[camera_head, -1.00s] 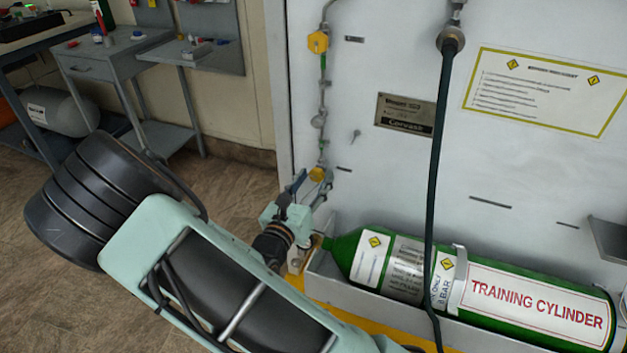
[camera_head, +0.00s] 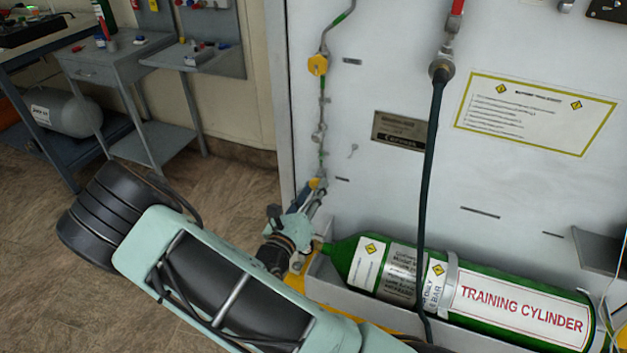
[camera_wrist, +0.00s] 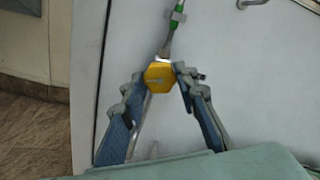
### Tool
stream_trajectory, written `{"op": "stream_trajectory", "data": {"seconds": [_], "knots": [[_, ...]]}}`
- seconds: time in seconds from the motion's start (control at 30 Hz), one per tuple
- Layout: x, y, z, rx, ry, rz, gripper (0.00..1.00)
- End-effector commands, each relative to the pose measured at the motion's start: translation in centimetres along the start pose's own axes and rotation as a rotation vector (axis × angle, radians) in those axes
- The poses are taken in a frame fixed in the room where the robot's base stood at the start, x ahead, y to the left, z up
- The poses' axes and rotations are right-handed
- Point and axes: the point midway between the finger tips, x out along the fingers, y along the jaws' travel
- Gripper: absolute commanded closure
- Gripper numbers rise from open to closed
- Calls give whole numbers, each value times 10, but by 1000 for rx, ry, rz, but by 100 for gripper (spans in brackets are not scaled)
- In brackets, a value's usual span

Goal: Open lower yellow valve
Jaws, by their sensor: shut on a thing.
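The lower yellow valve (camera_head: 317,183) sits low on the thin pipe at the left of the pale panel. It also shows in the wrist view (camera_wrist: 159,77) as a yellow, faceted knob between the fingertips. My gripper (camera_head: 314,190) is at this valve, its blue-padded fingers reaching up from below. In the wrist view my gripper (camera_wrist: 159,74) has one fingertip on each side of the knob, shut on it. In the head view the fingers partly hide the valve. The turn angle of the knob cannot be told.
An upper yellow valve (camera_head: 318,65) is on the same pipe. A green training cylinder (camera_head: 480,290) lies in a tray right of my gripper. A dark hose (camera_head: 430,180) hangs in front of the panel. Grey workbenches (camera_head: 110,70) stand at the back left, with open floor before them.

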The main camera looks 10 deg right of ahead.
Motion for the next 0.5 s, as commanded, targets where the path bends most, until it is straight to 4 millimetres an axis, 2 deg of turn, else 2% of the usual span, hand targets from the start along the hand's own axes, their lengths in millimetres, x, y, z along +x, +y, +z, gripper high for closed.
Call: {"op": "stream_trajectory", "data": {"seconds": [0.47, 0.5], "knots": [[0, 0, 0, -62, -1, 0, 96], [0, 0, 0, -62, -1, 0, 70]]}}
